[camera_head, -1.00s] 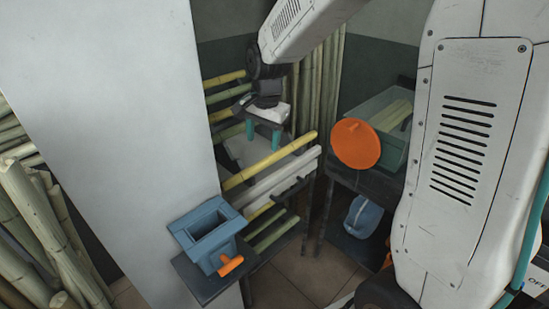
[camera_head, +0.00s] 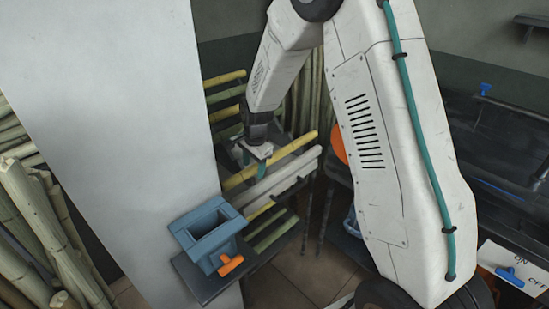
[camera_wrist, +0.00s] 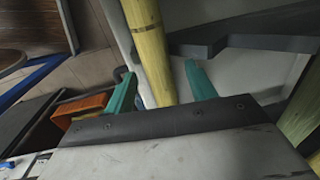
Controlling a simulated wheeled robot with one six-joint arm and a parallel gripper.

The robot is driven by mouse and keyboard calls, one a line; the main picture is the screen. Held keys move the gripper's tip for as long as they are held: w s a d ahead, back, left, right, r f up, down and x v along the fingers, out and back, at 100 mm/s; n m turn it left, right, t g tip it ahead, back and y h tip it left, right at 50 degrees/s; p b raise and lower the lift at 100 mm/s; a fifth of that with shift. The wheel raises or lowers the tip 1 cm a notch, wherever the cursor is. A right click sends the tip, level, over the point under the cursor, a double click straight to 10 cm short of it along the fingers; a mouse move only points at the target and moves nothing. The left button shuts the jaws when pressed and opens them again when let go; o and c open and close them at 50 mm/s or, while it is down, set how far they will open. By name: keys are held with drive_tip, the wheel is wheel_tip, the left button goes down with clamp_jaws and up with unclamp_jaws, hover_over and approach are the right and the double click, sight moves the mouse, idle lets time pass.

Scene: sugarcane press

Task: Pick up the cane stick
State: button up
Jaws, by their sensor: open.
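A yellow cane stick (camera_head: 298,145) lies slanted on a rack, rising to the right in the head view. My gripper (camera_head: 256,165) is over its middle part, pointing down, with teal fingers. In the wrist view, the cane stick (camera_wrist: 150,45) runs down between the two open fingers of my gripper (camera_wrist: 160,80). The left finger is close beside the cane and the right one stands farther off. The cane's near end is hidden behind the gripper's body. I cannot tell whether either finger touches it.
A pale grey bar (camera_head: 285,178) lies just in front of the cane. A blue box with an orange handle (camera_head: 231,265) stands on a dark shelf at the front. More canes fill the back and left. A tall white panel (camera_head: 120,100) stands left. An orange disc (camera_head: 338,144) is partly hidden.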

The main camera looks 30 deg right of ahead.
drive_tip(key=shift+f, duration=0.3)
clamp_jaws()
drive_tip(key=shift+r, duration=0.15)
